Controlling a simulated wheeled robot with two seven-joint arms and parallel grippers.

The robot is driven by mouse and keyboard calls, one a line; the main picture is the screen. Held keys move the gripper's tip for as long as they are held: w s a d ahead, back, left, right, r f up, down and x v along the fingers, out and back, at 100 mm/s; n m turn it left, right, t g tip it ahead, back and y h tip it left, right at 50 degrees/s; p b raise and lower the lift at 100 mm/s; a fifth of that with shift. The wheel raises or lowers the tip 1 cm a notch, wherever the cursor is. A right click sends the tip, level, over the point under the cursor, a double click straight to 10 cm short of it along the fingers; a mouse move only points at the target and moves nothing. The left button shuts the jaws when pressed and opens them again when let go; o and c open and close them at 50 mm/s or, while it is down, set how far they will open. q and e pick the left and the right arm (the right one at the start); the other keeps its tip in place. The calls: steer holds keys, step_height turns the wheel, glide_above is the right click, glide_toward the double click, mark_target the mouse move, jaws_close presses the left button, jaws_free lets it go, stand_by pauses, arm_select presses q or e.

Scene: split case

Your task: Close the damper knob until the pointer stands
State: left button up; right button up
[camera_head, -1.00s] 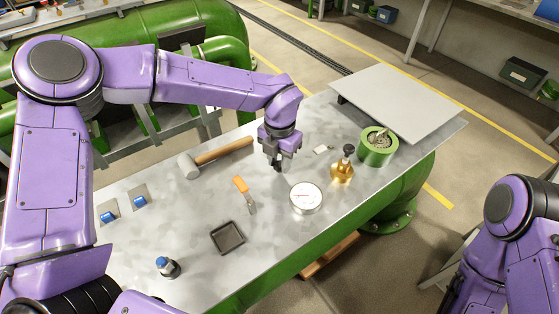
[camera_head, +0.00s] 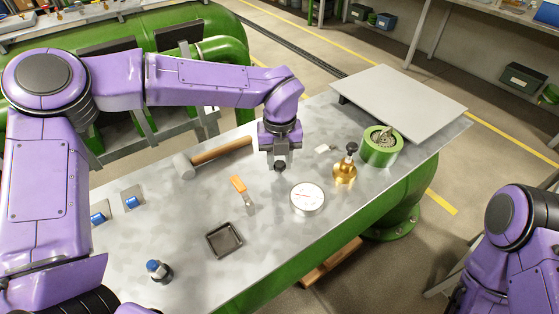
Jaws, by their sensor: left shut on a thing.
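My left gripper (camera_head: 280,164) points down over the middle of the metal bench top. It is shut on a small dark round thing, which looks like a knob; the fingers and wrist hide part of it. A round white-faced gauge (camera_head: 307,198) lies just right of and nearer than the gripper. Its face shows a thin reddish line, too small to read surely as the pointer. A brass fitting with a black knob (camera_head: 344,172) stands right of the gripper, apart from it. My right arm shows at the right edge, but its gripper is out of view.
A green round housing (camera_head: 381,146) and a raised grey plate (camera_head: 400,103) are at the right.

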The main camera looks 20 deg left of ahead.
mark_target(279, 163)
stand_by(0.3)
arm_select(q)
steer(key=o, duration=1.1)
steer(key=shift+c, duration=0.2)
step_height(279, 163, up, 11)
steer(key=shift+f+b, duration=0.2)
steer(key=shift+b, duration=0.2)
